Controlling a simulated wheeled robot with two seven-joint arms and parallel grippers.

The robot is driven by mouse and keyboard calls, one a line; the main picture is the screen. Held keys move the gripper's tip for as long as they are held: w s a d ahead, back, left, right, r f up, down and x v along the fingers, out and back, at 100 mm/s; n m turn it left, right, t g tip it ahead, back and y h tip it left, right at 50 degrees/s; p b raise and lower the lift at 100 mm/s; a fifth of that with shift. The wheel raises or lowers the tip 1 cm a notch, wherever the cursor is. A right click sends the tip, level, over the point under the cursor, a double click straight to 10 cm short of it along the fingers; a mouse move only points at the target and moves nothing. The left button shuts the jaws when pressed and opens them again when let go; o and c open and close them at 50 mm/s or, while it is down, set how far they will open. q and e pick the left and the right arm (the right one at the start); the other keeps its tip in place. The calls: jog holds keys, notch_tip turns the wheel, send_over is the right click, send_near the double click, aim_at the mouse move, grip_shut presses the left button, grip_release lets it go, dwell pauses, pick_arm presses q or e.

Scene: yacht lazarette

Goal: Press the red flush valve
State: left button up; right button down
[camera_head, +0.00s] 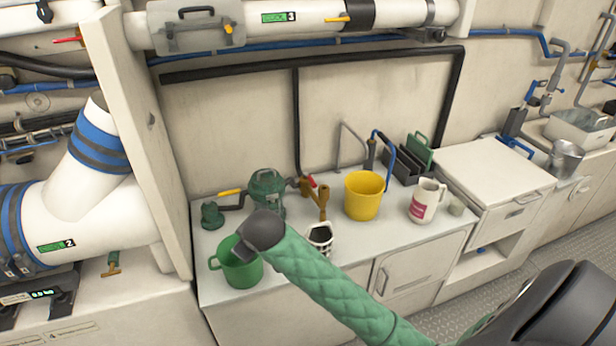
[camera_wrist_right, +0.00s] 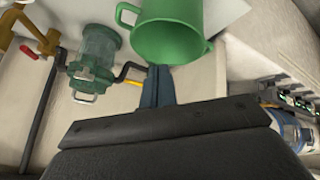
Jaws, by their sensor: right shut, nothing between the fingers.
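A valve with a small red handle (camera_head: 314,182) sits on a brass pipe fitting behind the counter, left of the yellow bucket. The red handle also shows at the upper left of the right wrist view (camera_wrist_right: 27,52). My right gripper (camera_head: 243,252) is shut and empty. It hangs over the green mug, to the left of and nearer than the red-handled valve, clearly apart from it. Its closed fingertips (camera_wrist_right: 158,72) show just below the green mug in the wrist view. My left gripper is not in view.
The green mug (camera_head: 240,268), a checkered cup (camera_head: 320,240), a yellow bucket (camera_head: 364,196) and a white pitcher (camera_head: 425,202) stand on the counter (camera_head: 300,272). A green strainer (camera_head: 267,188) stands left of the valve. Another red handle (camera_head: 66,40) is on the upper left wall.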

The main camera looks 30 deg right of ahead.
jog(key=w+d+r+n+g+h+p, duration=0.1)
jog(key=w+d+r+p, duration=0.1)
jog(key=w+d+r, duration=0.5)
jog(key=w+d+r+n+g+p, duration=0.15)
jog(key=w+d+r, duration=0.25)
jog(key=w+d, duration=0.7)
jog(key=w+d+f+g+p, duration=0.1)
jog(key=w+d+f, duration=0.1)
jog(key=w+d, duration=0.45)
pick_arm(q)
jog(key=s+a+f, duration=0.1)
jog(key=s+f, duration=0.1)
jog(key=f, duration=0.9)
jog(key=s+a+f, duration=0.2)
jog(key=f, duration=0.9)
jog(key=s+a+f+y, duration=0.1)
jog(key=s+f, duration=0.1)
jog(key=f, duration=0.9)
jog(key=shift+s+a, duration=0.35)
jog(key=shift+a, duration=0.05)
pick_arm(e)
jog(key=s+d+f+n+g+y, duration=0.3)
jog(key=d+f+n+y, duration=0.1)
jog(key=d+f+n, duration=0.3)
jog(key=shift+d+n, duration=0.15)
jog(key=shift+n, duration=0.2)
pick_arm(q)
jog(key=shift+p, duration=0.3)
